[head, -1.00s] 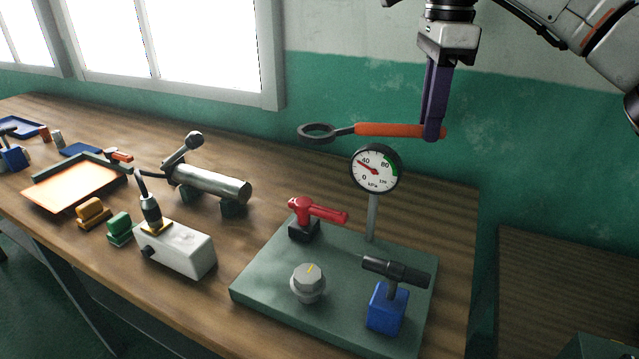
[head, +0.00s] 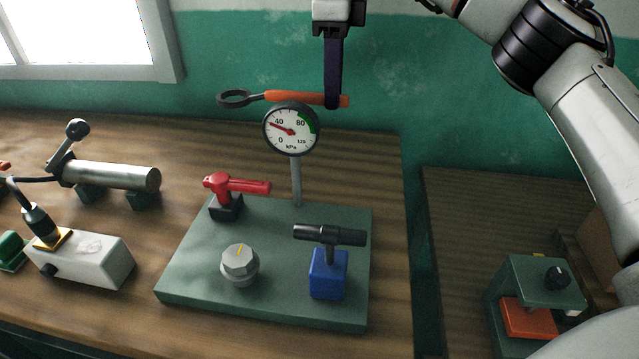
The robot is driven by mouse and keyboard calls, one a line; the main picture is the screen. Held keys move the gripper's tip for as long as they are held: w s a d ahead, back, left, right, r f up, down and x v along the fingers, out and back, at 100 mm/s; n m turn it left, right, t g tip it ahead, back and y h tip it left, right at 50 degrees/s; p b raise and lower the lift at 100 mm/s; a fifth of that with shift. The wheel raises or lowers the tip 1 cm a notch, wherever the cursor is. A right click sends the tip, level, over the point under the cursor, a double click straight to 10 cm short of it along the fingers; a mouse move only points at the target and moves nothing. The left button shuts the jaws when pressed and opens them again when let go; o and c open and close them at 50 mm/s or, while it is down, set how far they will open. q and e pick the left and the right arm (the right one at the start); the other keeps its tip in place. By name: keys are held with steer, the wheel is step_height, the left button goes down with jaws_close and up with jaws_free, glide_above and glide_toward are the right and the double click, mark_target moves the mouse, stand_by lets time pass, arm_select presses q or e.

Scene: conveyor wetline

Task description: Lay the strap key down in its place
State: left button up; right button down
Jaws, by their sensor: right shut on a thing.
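The strap key (head: 290,97) has an orange handle and a dark ring at its left end. My right gripper (head: 333,103), with dark purple fingers, is shut on the handle near its right end. It holds the key roughly level in the air, and in the picture the key shows just above the pressure gauge. The key's place cannot be made out for sure. My left gripper is not in view.
A green plate (head: 190,288) carries the gauge (head: 291,129) on a post, a red lever valve (head: 236,186), a grey knob (head: 239,264) and a blue T-handle valve (head: 329,272). A metal cylinder (head: 112,176) and white box (head: 85,257) stand left. A lower surface (head: 455,225) lies right.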

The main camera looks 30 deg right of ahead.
mark_target(330, 193)
step_height(330, 193, down, 20)
steer(key=c, duration=1.7)
jaws_free()
steer(key=shift+o, duration=0.2)
steer(key=shift+f+b, duration=0.1)
steer(key=shift+b, duration=0.2)
step_height(330, 193, up, 11)
steer(key=shift+f, duration=0.2)
